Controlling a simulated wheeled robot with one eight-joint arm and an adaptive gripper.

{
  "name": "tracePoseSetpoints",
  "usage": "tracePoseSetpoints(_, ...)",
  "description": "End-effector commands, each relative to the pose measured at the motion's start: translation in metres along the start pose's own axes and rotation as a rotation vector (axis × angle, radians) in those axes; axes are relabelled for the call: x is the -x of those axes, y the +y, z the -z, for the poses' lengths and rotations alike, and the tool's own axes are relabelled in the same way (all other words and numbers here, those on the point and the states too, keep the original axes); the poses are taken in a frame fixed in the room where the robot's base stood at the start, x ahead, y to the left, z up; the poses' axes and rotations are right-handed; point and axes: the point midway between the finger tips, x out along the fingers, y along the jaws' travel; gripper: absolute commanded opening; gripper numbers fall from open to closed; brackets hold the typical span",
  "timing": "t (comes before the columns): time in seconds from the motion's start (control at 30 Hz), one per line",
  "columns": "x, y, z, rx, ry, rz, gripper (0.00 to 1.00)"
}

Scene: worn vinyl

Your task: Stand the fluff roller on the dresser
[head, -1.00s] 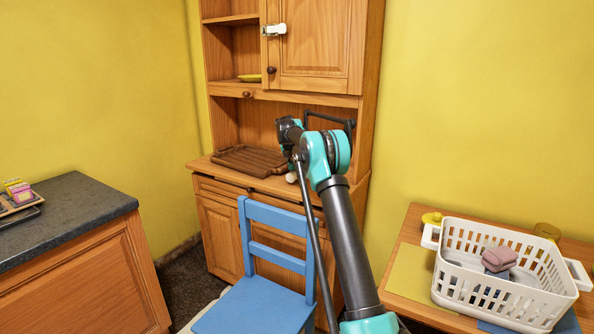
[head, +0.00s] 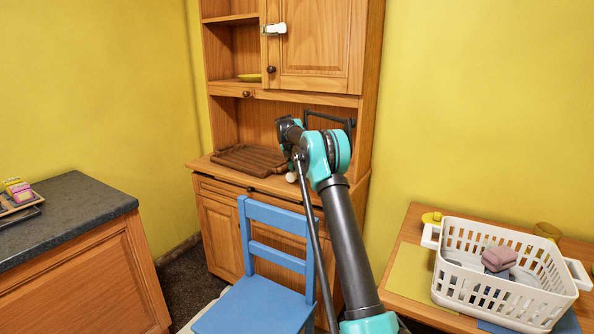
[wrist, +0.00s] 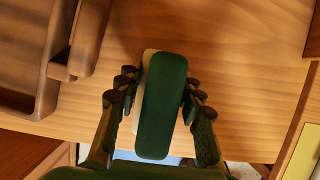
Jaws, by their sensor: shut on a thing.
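The fluff roller (wrist: 165,105) is in the wrist view, a dark green rounded body with a pale strip along its left side. My gripper (wrist: 156,92) is shut on it, with one finger on each side. Below it is the wooden top of the dresser (wrist: 250,105); I cannot tell whether the roller touches it. In the head view the dresser (head: 219,233) stands against the yellow wall. A small pale end of the roller (head: 291,177) shows beside my arm at the dresser's front edge; the rest is hidden.
A brown slatted tray (head: 250,159) lies on the dresser's left, also in the wrist view (wrist: 52,60). The top around the roller looks clear. A blue chair (head: 262,300) stands in front. A white basket (head: 480,297) with folded cloths sits on the right table. A dark counter (head: 70,215) is left.

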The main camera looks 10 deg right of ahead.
Motion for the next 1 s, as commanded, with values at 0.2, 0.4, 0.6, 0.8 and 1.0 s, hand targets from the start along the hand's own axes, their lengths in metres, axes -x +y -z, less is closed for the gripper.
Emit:
tracePoseSetpoints(0.2, -0.0022, 0.0, 0.0008, 0.0, 0.0, 0.0, 0.06)
tracePoseSetpoints(0.4, -0.0042, 0.0, 0.0017, 0.0, 0.0, 0.0, 0.06)
tracePoseSetpoints(0.6, -0.0063, 0.0001, 0.0026, 0.0, 0.0, 0.0, 0.06)
tracePoseSetpoints(0.8, -0.0084, 0.0001, 0.0034, 0.0, 0.0, 0.0, 0.06)
tracePoseSetpoints(1.0, -0.0103, 0.0001, 0.0042, 0.0, 0.0, 0.0, 0.06)
